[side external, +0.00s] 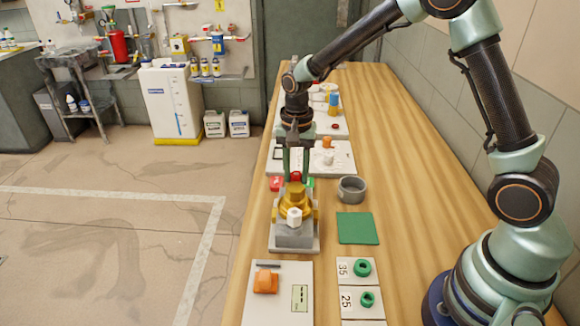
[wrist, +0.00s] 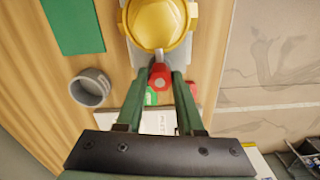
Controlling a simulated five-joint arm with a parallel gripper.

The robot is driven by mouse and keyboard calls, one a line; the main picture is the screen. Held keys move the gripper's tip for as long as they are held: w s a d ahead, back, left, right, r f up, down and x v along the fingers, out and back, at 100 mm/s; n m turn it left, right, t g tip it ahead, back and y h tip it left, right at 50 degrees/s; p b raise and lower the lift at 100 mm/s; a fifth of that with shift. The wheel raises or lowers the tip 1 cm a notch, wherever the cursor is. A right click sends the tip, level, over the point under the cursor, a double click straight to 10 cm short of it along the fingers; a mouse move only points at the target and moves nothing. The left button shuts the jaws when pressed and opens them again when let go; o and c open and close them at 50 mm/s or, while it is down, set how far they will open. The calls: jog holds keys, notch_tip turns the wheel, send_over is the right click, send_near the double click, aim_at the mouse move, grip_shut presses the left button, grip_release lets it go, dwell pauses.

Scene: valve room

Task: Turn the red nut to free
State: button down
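The red nut (wrist: 160,77) sits at the yellow valve body (wrist: 158,22), between the tips of my two green fingers in the wrist view. In the side view the nut (side external: 295,176) shows just above the yellow valve (side external: 294,199), between the fingertips. My gripper (side external: 296,179) points down, one finger on each side of the nut; it also shows in the wrist view (wrist: 160,72). The fingers are apart, but I cannot tell whether both touch the nut. Red (side external: 276,183) and green (side external: 309,183) patches lie beside the valve.
A grey ring-shaped cup (side external: 352,190) and a green mat (side external: 358,228) are right of the valve. Nearer are a plate with an orange block (side external: 265,283) and cards with green rings (side external: 362,268). Farther back is a white plate with small parts (side external: 340,157).

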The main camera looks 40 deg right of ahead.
jog(key=shift+n, duration=0.4)
jog(key=n, duration=1.1)
jog(key=shift+n, duration=2.1)
jog(key=c, duration=0.5)
grip_release()
